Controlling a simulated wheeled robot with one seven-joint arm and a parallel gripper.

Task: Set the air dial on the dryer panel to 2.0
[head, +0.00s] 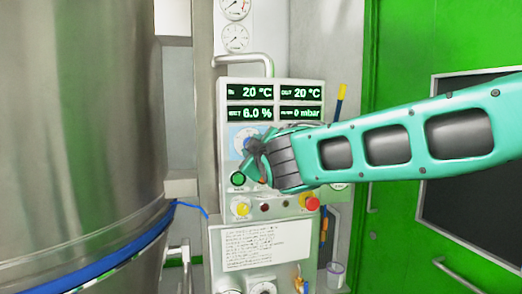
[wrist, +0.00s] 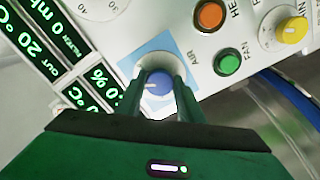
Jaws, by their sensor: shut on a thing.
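The dryer panel (head: 230,200) is a pale upright box with green-lit displays at its top, in the middle of the head view. The air dial (wrist: 159,83) is a blue knob with a white pointer mark, on a light blue square labelled AIR in the wrist view. My gripper (wrist: 158,88) is shut on this knob, one finger on each side. In the head view, my gripper (head: 257,148) reaches in from the right and covers most of the dial. The dial's scale numbers are too small or hidden to read.
A green FAN button (wrist: 228,64), an orange button (wrist: 209,15) and a yellow knob (wrist: 291,30) sit near the dial. A red button (head: 312,203) is lower on the panel. A large steel vessel (head: 80,120) stands at left, a green door (head: 410,50) at right.

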